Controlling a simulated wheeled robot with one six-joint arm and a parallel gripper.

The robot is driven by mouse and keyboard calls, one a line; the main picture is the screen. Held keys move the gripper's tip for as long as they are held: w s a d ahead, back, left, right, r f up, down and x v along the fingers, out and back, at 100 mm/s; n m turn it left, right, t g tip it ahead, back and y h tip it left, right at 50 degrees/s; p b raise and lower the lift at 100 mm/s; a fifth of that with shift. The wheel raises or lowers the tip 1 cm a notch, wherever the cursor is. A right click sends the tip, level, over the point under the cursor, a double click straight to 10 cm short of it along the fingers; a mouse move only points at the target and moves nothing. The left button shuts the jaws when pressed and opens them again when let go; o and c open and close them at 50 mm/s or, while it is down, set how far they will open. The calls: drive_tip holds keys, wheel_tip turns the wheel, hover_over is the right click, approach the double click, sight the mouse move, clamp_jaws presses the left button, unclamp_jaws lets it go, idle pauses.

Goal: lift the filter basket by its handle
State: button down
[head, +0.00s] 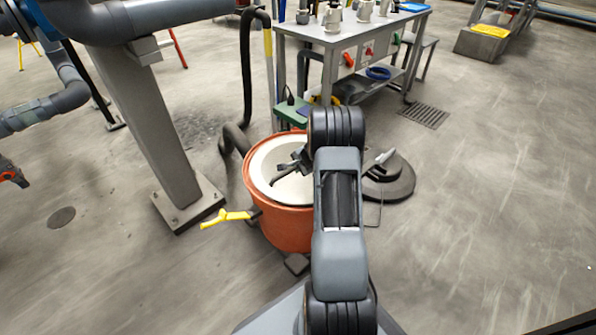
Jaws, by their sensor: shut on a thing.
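An orange round vessel (285,229) stands on the floor at the middle of the head view. The pale filter basket (262,163) sits at its mouth, and its pale rim shows inside the orange wall. My gripper (283,172) is over the basket, shut on its dark handle. The handle is small and mostly hidden by the fingers. My arm hides the right part of the vessel and basket. I cannot tell whether the basket is raised at all.
A dark round lid (388,185) is just right of the vessel. A yellow lever (225,218) sticks out at the left. A steel post (160,130) stands left, and a metal bench (345,40) behind. The floor at right is clear.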

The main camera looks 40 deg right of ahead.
wheel_tip(320, 180, up, 26)
drive_tip(key=p, duration=1.7)
drive_tip(key=shift+p, duration=0.4)
